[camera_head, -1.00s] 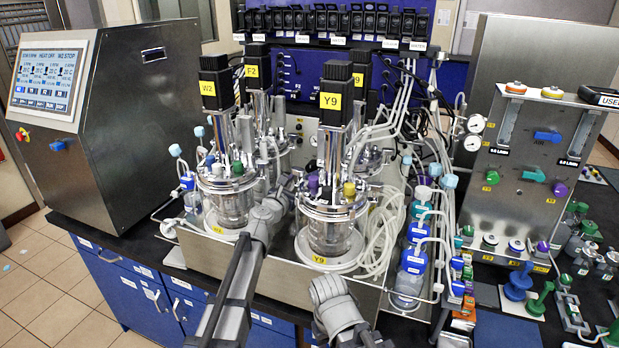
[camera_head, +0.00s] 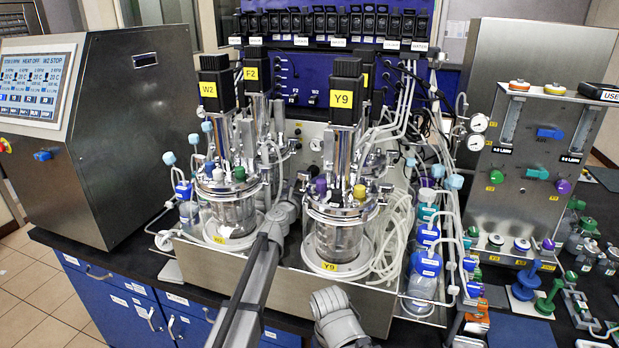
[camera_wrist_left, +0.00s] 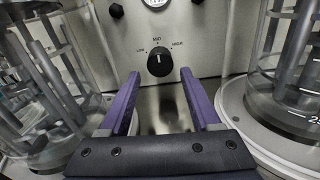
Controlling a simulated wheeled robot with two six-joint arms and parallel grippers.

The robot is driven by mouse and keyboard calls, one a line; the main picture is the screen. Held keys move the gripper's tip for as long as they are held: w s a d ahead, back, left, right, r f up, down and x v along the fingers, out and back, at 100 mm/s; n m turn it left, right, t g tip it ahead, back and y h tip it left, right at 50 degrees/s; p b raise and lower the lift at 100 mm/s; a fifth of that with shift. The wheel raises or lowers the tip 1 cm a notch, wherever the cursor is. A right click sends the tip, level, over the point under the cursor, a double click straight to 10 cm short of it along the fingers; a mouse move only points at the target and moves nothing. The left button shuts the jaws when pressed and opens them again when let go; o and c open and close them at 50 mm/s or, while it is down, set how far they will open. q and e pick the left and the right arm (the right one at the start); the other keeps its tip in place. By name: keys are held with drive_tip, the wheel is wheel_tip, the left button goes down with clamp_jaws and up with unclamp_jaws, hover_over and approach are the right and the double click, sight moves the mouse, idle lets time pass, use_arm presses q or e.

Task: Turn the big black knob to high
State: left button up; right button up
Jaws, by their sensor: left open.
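I cannot tell whether the tips reach the knob's depth. In the head view my left arm runs in between the two front vessels, and its gripper is hidden there. My right gripper is not seen; only a grey link of that arm shows.
Glass vessel W2 (camera_head: 231,214) and glass vessel Y9 (camera_head: 336,240) flank my left arm closely. The wrist view shows glass on both sides. White tubing (camera_head: 392,240) and blue-capped bottles (camera_head: 425,265) crowd the right of Y9. A steel cabinet with a screen (camera_head: 37,82) stands at left.

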use_arm(q)
drive_tip(key=x, duration=0.5)
drive_tip(key=shift+w, duration=0.1)
clamp_jaws()
idle(0.3)
drive_tip(key=m, duration=0.5)
drive_tip(key=shift+d+m, duration=0.15)
drive_tip(key=shift+m, duration=0.25)
drive_tip(key=m, duration=0.6)
drive_tip(key=shift+f, duration=0.1)
idle(0.4)
